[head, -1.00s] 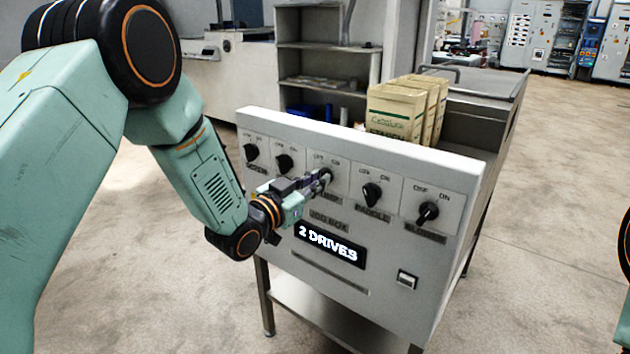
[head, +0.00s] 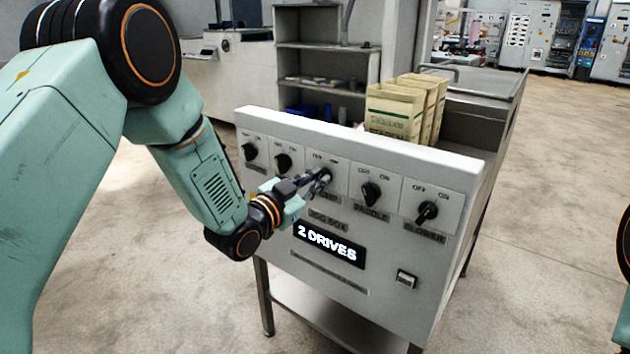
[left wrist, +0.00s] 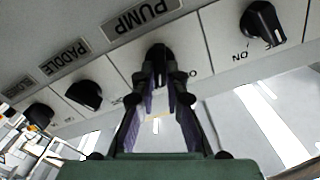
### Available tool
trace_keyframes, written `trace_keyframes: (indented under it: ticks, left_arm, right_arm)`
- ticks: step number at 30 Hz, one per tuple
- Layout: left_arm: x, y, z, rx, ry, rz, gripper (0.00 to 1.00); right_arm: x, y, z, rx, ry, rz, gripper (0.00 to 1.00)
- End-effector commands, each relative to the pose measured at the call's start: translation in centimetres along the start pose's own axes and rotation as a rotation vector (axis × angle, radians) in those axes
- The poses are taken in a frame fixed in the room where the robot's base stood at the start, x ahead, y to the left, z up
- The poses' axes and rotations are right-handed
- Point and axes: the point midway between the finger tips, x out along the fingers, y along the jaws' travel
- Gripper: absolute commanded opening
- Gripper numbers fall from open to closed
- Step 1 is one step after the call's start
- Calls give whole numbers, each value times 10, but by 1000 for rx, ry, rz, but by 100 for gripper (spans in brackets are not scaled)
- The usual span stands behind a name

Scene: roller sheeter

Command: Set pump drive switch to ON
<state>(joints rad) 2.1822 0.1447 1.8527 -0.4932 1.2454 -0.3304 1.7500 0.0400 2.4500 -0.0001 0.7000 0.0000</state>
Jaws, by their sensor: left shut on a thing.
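The pump drive switch is a black rotary knob (left wrist: 158,58) under the PUMP label in the left wrist view, where the panel appears upside down. In the head view it is the middle knob of the row, mostly covered by my left gripper (head: 318,180). In the left wrist view, the two fingers of my left gripper (left wrist: 160,85) are closed on the knob from both sides. The fingers hide part of the knob and its marks, so I cannot tell clearly which way it points. My right gripper is not in view.
Beside it on the panel (head: 290,215) are the paddle knob (head: 371,194), the blower knob (head: 427,212) and two knobs to the left. A display (head: 328,244) reads "2 DRIVES". A small switch (head: 406,279) sits lower right. Paper sacks (head: 395,112) stand behind the panel.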

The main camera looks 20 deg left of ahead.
Motion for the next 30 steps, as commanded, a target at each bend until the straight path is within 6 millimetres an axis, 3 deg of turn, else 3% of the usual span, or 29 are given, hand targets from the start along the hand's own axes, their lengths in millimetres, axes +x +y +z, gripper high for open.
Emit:
trace_keyframes:
  ticks: [8, 19, 23, 30]
  left_arm:
    - [0, 0, 0, 0, 0, 1, 34]
    - [-4, 0, 0, -1, -1, 0, 35]
    - [-20, -1, 1, -3, -3, -2, 35]
    - [-66, -1, 0, -7, -2, -3, 35]
  right_arm:
    - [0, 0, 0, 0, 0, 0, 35]
    - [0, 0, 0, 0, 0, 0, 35]
    - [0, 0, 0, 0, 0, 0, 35]
    - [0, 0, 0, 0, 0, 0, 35]
